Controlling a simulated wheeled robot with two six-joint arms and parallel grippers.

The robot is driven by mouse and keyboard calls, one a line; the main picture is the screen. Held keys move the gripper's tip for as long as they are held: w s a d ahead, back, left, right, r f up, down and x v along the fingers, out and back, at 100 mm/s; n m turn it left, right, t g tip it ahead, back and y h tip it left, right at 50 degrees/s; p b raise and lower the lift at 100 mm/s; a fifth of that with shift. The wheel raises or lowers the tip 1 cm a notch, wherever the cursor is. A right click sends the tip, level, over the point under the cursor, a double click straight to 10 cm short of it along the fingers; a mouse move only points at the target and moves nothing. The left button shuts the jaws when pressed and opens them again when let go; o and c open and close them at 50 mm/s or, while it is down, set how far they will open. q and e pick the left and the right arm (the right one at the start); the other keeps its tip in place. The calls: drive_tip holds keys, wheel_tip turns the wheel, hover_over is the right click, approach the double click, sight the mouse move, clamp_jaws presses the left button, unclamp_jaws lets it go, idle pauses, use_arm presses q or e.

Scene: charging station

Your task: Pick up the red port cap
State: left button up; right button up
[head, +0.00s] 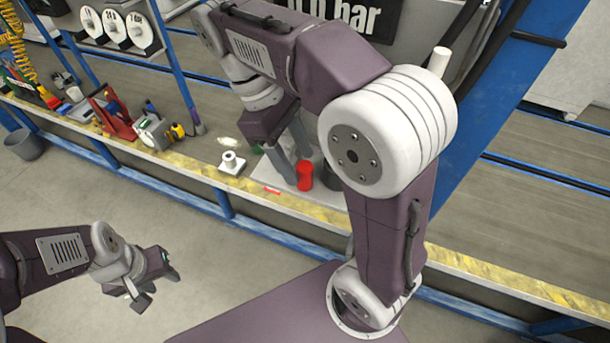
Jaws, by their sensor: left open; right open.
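The red port cap (305,178) stands on a light grey plate at the front of the bench, left of my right forearm. It is a small red cylinder with a narrower middle. My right gripper (298,168) reaches down over it with its fingers apart. One finger is to the left of the cap and the other is behind its top. I cannot tell whether either finger touches it. My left gripper (127,297) is open and empty, low at the left over the floor, away from the bench.
A white fitting on a square base (231,163) stands left of the cap. A dark round part (327,178) is just right of it, partly hidden by my arm. Several tools, including a red stand (112,113), line the bench to the left. The yellow bench edge (200,172) runs in front.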

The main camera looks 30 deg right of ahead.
sight(301, 165)
drive_tip(key=x, duration=0.4)
drive_tip(key=shift+s+f+b, duration=0.1)
drive_tip(key=shift+b, duration=0.3)
drive_tip(key=shift+d, duration=0.15)
clamp_jaws()
drive_tip(key=shift+r, duration=0.5)
drive_tip(key=w+a+p, duration=0.6)
drive_tip(key=w+a, duration=0.5)
drive_tip(key=w, duration=0.2)
wheel_tip(301, 165, up, 6)
drive_tip(key=p, duration=0.6)
drive_tip(key=shift+w+a, duration=0.35)
drive_tip(key=shift+a, duration=0.05)
